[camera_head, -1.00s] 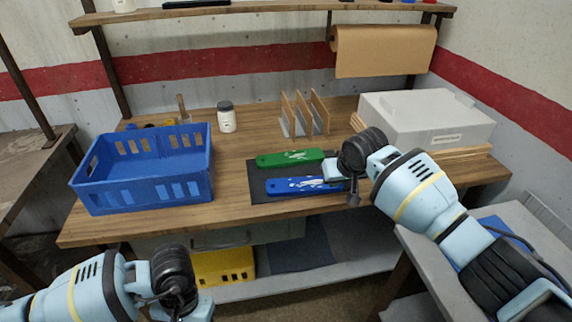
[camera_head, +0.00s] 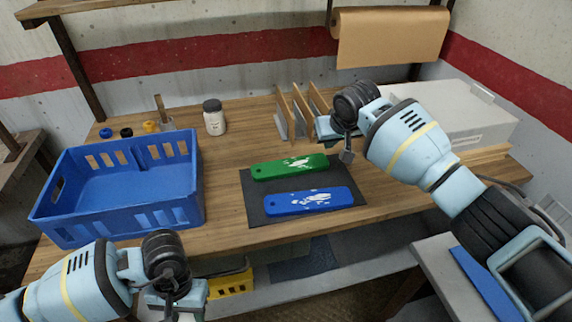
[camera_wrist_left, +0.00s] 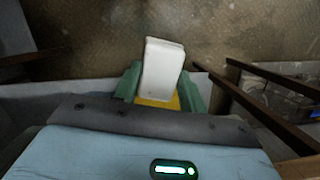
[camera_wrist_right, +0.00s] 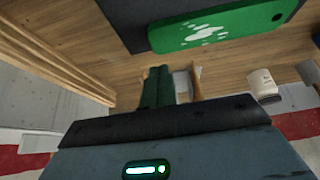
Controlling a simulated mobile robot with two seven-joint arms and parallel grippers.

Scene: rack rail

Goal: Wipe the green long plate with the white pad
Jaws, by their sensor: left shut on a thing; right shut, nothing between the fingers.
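The green long plate (camera_head: 270,171) lies on a dark mat (camera_head: 350,213) on the bench, with white marks on its top. It also shows in the right wrist view (camera_wrist_right: 267,17). My left gripper (camera_head: 175,306) is low at the front left, away from the plate. In the left wrist view its green fingers are shut on the white pad (camera_wrist_left: 162,68), which sticks out between them. My right gripper (camera_wrist_right: 158,86) is shut and empty, behind and right of the green plate, by the wooden dividers. Its fingertips are hard to see in the head view.
A blue plate (camera_head: 308,201) with white marks lies in front of the green one. A blue crate (camera_head: 110,218) stands left, a white jar (camera_head: 214,118) behind. Upright wooden dividers (camera_head: 298,112) stand at the back, and a grey box (camera_head: 465,115) is at the right.

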